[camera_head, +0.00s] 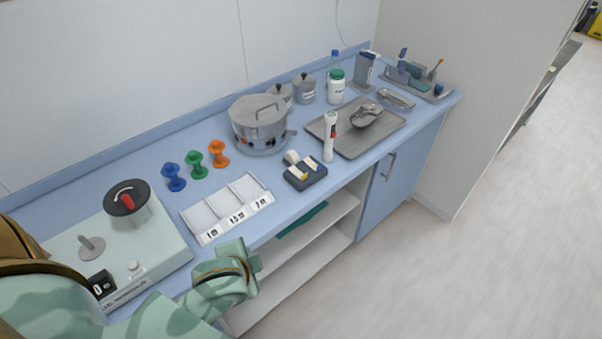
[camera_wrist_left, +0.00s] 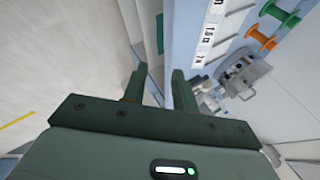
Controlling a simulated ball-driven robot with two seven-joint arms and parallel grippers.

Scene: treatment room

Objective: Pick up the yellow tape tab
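A small yellow tab (camera_head: 300,176) shows on the front part of a dark holder (camera_head: 306,184) on the blue counter. A pale roll (camera_head: 291,157) sits at the back of the holder, and a pale tab with blue lies beside the yellow one. My left gripper (camera_head: 243,256) is at the counter's front edge, left of and nearer than the holder. In the left wrist view my left gripper (camera_wrist_left: 158,88) has its fingers apart with nothing between them. I cannot make out the yellow tab in that view. My right gripper is not in view.
A white sectioned tray (camera_head: 227,207) lies left of the holder, near my left gripper. A white upright bottle (camera_head: 329,140) and a metal tray (camera_head: 382,127) stand to its right. A pot (camera_head: 258,120) is behind. Open shelves (camera_head: 325,222) are below the counter.

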